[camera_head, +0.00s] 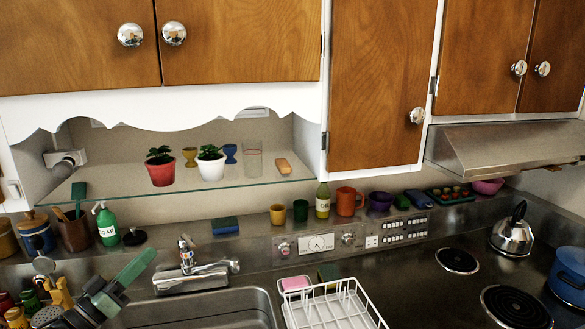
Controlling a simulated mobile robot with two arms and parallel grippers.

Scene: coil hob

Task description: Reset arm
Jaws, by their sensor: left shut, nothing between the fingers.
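My left gripper (138,263) comes in at the lower left. Its green fingers are shut with nothing between them and point up and to the right. It hangs in front of the counter, to the left of the faucet (188,262) and by the left side of the sink (215,312). It looks clear of the faucet. My right gripper is not in view.
A green soap bottle (106,225) and a utensil crock (75,232) stand behind my left gripper. Several jars and utensils crowd the lower left. A white dish rack (335,305) stands right of the sink. A kettle (513,233) and blue pot (568,275) are on the hob.

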